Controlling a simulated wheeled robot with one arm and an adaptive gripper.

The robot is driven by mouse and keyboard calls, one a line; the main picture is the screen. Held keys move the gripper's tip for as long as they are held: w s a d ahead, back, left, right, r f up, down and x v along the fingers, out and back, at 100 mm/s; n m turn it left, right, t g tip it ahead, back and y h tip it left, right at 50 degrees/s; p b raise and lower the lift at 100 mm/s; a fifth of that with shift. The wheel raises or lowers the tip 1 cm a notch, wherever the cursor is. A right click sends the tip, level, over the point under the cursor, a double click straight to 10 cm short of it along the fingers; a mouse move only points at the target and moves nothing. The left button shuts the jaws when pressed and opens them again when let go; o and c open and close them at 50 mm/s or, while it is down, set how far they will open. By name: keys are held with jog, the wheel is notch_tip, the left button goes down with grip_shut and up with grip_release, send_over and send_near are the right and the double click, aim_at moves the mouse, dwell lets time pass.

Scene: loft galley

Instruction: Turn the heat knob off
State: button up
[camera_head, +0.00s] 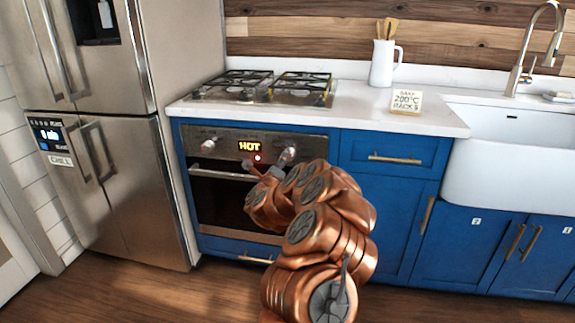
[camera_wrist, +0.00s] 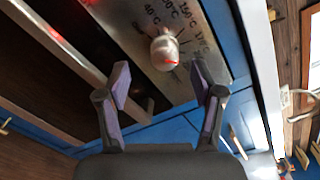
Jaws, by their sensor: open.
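The heat knob (camera_wrist: 164,48) is a pale round knob on the oven's steel panel, with temperature marks such as 40 °C and 150 °C around it. A red line shows on its lower face. My gripper (camera_wrist: 160,72) is open, with one finger on each side of the view just below the knob and empty space between them. I see no contact with the knob. In the head view my gripper (camera_head: 268,168) is at the right part of the oven front, partly hidden by my copper arm. The oven display (camera_head: 249,146) reads HOT in lit letters, with a red light below it.
Another knob (camera_head: 208,145) is at the panel's left. The oven handle (camera_head: 222,175) runs below the panel. A gas hob (camera_head: 265,87) is above. A steel fridge (camera_head: 120,150) stands left.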

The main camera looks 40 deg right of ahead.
jog(key=shift+m+h, duration=0.3)
jog(key=shift+s+d+f+x, duration=0.15)
jog(key=shift+s+d+x, duration=0.1)
jog(key=shift+x, duration=1.1)
jog(key=shift+s+d+f+x, duration=0.15)
jog(key=shift+s+x, duration=0.1)
jog(key=shift+x, duration=1.15)
jog(key=shift+s+d+f+x, duration=0.15)
jog(key=shift+s+x, duration=0.05)
jog(key=shift+x, duration=1.15)
jog(key=c, duration=1.1)
jog(key=shift+c, duration=0.2)
